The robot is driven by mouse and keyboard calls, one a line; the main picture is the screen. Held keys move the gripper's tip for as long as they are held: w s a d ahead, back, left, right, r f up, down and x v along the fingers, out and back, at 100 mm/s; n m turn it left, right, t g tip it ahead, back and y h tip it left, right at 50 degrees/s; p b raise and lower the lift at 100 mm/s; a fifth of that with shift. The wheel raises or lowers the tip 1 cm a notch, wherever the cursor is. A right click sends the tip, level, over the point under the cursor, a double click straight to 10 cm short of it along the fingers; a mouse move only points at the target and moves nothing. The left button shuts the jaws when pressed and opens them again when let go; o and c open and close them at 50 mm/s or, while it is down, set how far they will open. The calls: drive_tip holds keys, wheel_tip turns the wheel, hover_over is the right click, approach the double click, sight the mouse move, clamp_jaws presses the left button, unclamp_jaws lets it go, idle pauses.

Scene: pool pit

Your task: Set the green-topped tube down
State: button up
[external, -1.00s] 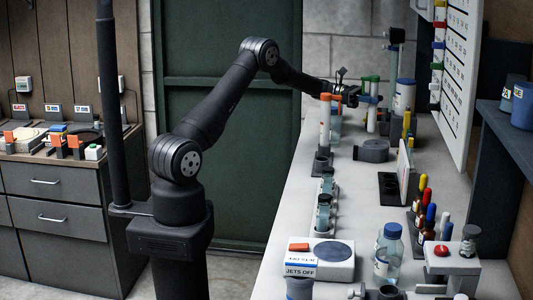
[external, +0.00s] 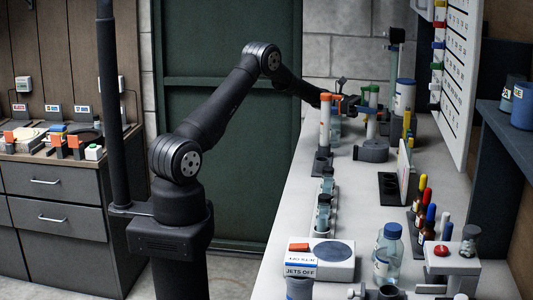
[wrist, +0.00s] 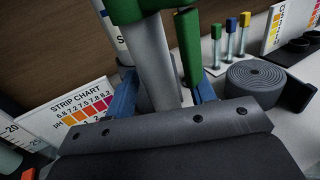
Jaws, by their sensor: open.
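The green-topped tube (external: 371,122) is upright at the far part of the white counter. In the wrist view its pale body (wrist: 155,65) runs down between my two blue fingers, with part of a green cap (wrist: 130,10) at the top edge. My gripper (external: 364,104) is around the tube with its fingers open; it also shows in the wrist view (wrist: 165,92). A second green upright piece (wrist: 188,45) is close on the tube's right. The tube's lower end is hidden behind my gripper in the wrist view, so I cannot tell what it rests on.
An orange-topped tube (external: 325,121) stands just left of my gripper. A grey coiled roll (wrist: 262,88) lies to the right, with several colour-topped vials (wrist: 230,42) behind it. A strip chart (wrist: 75,112) is at left. A white container (external: 404,96) stands behind.

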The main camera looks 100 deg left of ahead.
drive_tip(key=v, duration=1.2)
drive_tip(key=shift+r, duration=0.1)
drive_tip(key=x, duration=1.2)
drive_tip(key=shift+o, duration=0.2)
